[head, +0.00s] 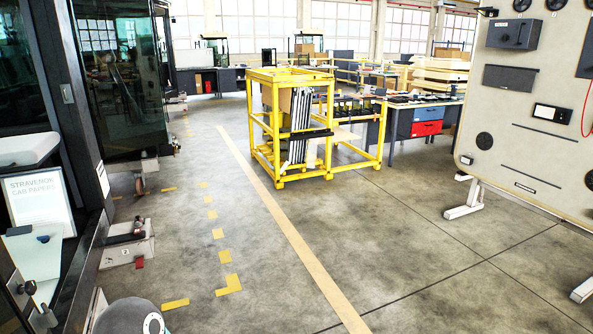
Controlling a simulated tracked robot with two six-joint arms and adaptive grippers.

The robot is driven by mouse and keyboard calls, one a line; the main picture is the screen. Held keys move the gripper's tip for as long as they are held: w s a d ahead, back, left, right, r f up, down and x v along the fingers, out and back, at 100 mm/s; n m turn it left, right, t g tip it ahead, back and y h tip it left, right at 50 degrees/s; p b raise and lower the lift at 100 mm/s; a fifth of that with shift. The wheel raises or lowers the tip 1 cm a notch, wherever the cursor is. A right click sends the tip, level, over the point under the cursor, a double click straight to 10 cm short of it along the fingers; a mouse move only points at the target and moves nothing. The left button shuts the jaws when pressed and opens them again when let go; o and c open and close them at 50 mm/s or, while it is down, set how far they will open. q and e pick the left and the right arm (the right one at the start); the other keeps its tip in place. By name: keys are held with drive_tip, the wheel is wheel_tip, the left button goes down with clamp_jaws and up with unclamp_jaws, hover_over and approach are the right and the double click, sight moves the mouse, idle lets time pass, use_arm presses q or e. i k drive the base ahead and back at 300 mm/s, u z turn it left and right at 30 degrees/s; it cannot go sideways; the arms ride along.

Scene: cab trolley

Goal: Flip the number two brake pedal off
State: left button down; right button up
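A low grey block (127,243) sits on the floor beside the cab at the left. It carries a small mark that may be a number, too small to read surely. A small red pedal-like tab (139,262) sticks out low at its front right corner. Dark and red parts lie on the block's top. I cannot tell whether this is the number two brake pedal, or which way it is set. Neither gripper shows. A grey rounded part at the bottom left looks like my own arm.
A dark glazed cab (115,75) fills the left, with a paper holder (38,205) in its near opening. A yellow frame rack (290,125) stands mid-floor. A pale panel (535,110) on feet stands right. The floor between is clear, with yellow tape lines.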

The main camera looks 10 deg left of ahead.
sight(139, 262)
drive_tip(key=u, duration=0.5)
drive_tip(key=i, duration=1.1)
drive_tip(key=u, duration=0.9)
drive_tip(key=i, duration=0.2)
drive_tip(key=u, duration=0.2)
drive_tip(key=k, duration=0.9)
drive_tip(key=u, duration=0.3)
drive_tip(key=i, duration=0.95)
drive_tip(key=z, duration=1.35)
